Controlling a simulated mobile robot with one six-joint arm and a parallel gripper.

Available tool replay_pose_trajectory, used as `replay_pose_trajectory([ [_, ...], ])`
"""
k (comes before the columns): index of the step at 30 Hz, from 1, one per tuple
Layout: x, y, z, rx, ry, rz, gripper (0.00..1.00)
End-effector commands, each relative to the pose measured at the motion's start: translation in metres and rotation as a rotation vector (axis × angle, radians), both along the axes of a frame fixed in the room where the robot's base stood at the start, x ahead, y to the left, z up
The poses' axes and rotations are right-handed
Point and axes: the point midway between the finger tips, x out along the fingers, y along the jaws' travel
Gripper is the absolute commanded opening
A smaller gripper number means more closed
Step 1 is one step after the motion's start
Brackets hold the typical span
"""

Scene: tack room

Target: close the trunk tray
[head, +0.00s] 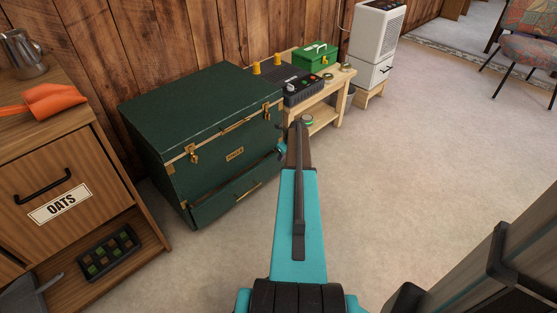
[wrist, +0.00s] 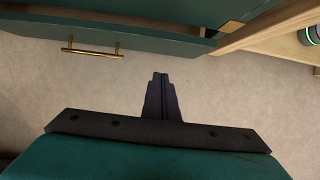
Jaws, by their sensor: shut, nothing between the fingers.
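The dark green trunk (head: 200,120) stands against the wood wall with its lid down. Its trunk tray (head: 228,200), a low drawer with a brass handle (head: 247,191), is pulled out at the bottom of the front. In the wrist view the tray (wrist: 150,43) shows its green front and brass handle (wrist: 92,51), with an open gap behind the front's top edge. My gripper (wrist: 160,76) is shut and empty, over the floor in front of the tray, apart from it and right of the handle. In the head view my arm hides most of the gripper.
A wooden bench (head: 327,100) with a green toolbox (head: 316,57) stands right of the trunk; its leg (wrist: 265,28) is close at the wrist view's upper right. A wooden cabinet (head: 90,175) labelled OATS is at the left. The carpet (head: 400,150) to the right is clear.

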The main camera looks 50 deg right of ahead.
Motion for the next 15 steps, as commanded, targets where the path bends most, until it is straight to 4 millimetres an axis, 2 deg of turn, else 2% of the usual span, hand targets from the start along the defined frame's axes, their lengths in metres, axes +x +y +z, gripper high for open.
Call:
replay_pose_trajectory([
  [1,-0.004,0.002,0.01,-0.001,-0.001,0.001,0.0],
  [6,-0.01,0.003,0.026,0.001,0.001,0.001,0.0],
  [15,-0.012,0.003,0.034,0.0,0.001,0.002,0.0],
])
